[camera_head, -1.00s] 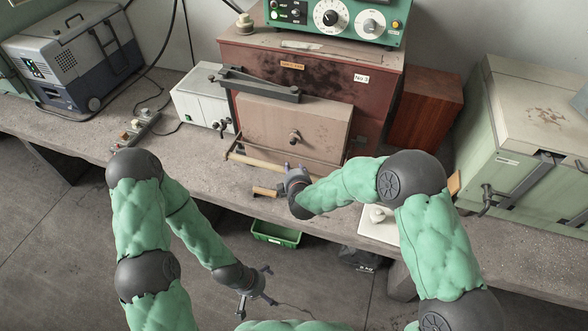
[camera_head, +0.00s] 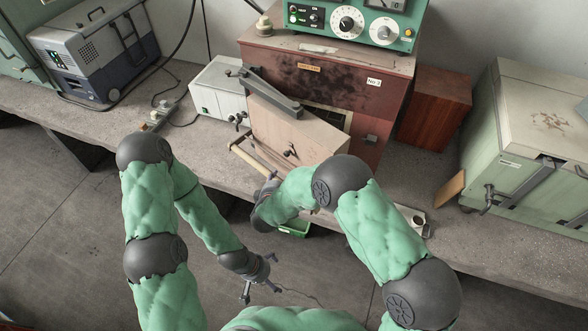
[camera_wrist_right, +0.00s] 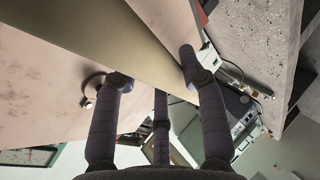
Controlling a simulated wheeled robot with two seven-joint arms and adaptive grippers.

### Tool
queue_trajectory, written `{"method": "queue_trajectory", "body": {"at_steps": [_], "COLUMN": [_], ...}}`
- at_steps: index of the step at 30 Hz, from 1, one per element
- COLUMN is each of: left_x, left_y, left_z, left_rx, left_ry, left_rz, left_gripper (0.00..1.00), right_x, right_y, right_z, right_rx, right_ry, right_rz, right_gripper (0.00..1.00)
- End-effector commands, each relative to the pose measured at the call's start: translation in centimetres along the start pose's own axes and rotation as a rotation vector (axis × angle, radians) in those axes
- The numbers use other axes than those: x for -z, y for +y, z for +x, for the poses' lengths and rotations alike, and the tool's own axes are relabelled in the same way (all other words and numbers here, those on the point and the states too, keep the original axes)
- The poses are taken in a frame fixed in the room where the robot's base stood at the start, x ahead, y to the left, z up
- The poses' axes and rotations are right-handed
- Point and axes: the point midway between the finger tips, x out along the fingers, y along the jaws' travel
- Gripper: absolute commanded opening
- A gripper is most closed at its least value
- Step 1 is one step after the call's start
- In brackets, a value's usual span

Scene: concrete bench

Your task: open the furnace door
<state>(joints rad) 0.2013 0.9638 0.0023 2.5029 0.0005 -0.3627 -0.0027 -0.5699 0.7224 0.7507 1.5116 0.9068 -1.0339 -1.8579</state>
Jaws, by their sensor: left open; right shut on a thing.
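The furnace (camera_head: 388,95) is a rusty red-brown box on the bench. Its pale pinkish door (camera_head: 290,130) stands partly open, swung out from the right side, with a gap showing at the furnace mouth (camera_head: 332,117). A tan bar handle (camera_head: 246,160) runs across the front of the door. My right gripper (camera_head: 270,183) is shut on this bar near its right end. In the right wrist view, the fingers (camera_wrist_right: 155,72) close around the tan bar (camera_wrist_right: 130,50) beside the door face (camera_wrist_right: 50,90). My left gripper (camera_head: 262,277) is open and empty, low over the floor.
A green control box (camera_head: 350,22) sits on the furnace. A white box (camera_head: 218,90) stands left of it, a brown block (camera_head: 435,108) right of it. A pale green cabinet (camera_head: 540,120) is at the right.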

Motion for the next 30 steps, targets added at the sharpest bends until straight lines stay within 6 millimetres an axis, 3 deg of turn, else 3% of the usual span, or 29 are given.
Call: {"method": "queue_trajectory", "body": {"at_steps": [1,3,14,15,16,30], "left_x": [-0.04,-0.05,-0.07,-0.07,-0.06,-0.05], "left_y": [0.11,0.13,0.13,0.13,0.13,0.13], "left_z": [-0.38,-0.49,-0.45,-0.45,-0.46,-0.46], "left_rx": [0.000,0.000,0.000,0.000,0.000,0.000], "left_ry": [-0.001,-0.001,-0.001,-0.001,-0.001,-0.001], "left_rz": [-0.001,-0.002,-0.001,-0.001,-0.001,-0.002], "left_gripper": [1.00,1.00,1.00,1.00,1.00,1.00], "right_x": [1.37,1.76,1.83,1.80,1.78,1.71], "right_y": [-0.13,-0.51,-0.94,-0.97,-0.98,-0.78], "right_z": [-0.61,-0.85,-0.95,-0.95,-0.94,-1.34], "right_rx": [-0.003,-0.002,0.001,0.002,0.002,-0.001], "right_ry": [0.020,0.018,0.016,0.015,0.014,0.011], "right_rz": [-0.016,-0.016,-0.019,-0.019,-0.018,-0.010], "right_gripper": [0.00,0.00,0.00,0.55,0.63,0.63]}}
